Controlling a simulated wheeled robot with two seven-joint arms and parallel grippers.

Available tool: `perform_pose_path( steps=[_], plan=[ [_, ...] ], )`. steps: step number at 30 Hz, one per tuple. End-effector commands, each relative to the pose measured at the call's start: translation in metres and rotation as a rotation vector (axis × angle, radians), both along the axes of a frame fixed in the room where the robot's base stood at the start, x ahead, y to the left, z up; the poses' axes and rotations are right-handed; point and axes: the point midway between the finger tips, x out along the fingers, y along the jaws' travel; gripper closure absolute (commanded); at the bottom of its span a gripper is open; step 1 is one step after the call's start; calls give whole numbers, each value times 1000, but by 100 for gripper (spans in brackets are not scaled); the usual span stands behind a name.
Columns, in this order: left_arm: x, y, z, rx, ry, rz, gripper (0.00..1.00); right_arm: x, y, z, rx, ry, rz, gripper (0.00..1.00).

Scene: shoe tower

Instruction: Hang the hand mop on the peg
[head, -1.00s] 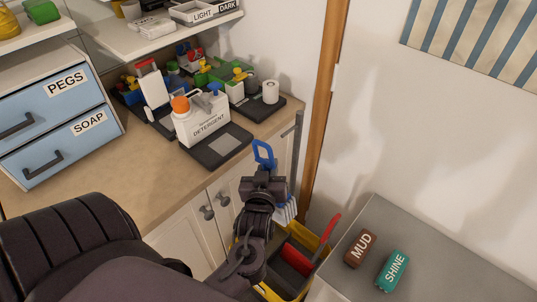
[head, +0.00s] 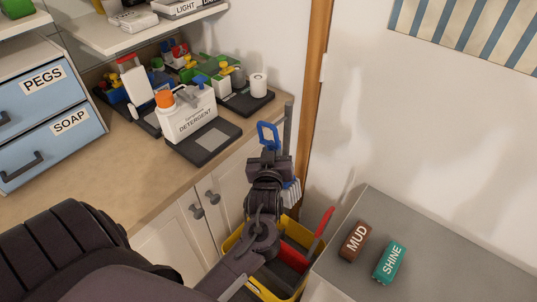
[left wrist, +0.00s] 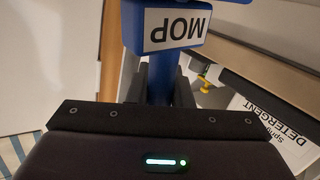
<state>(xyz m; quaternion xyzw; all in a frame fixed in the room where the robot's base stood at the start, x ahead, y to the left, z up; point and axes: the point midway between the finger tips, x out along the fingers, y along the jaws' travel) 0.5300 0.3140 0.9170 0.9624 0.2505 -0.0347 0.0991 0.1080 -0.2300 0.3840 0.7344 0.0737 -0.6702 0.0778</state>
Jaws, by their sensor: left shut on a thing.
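The hand mop has a blue loop at its top (head: 267,133) and pale strands (head: 292,192) that show below and right of my left gripper in the head view. My left gripper (head: 269,160) is shut on its blue handle and holds it in front of the white cabinet, near the counter's right end. In the left wrist view the handle rises between the fingers (left wrist: 158,85) to a blue block with an upside-down MOP label (left wrist: 176,28). I cannot clearly make out the peg; a dark grey upright bar (head: 288,125) stands just right of the loop. My right gripper is not in view.
A yellow bucket (head: 232,240) with a red-handled tool (head: 322,228) stands below my left arm. A grey-topped unit (head: 340,275) at right carries MUD (head: 355,241) and SHINE (head: 389,262) blocks. A detergent bottle (head: 190,120) and other goods crowd the counter (head: 150,175).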

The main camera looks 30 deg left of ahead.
Motion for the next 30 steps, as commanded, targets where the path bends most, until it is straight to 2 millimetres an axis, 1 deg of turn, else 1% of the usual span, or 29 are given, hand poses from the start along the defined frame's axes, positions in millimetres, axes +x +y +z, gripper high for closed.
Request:
perform_pose_path(
  steps=[9,15,21,30],
  plan=[
    [20,-1,-2,1,-3,0,100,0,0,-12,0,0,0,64],
    [30,-2,-5,0,-2,0,100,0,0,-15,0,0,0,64],
    [35,-3,-8,0,-1,-1,100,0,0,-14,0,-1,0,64],
    [37,-3,-11,1,-1,-2,100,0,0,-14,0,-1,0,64]
  ],
)
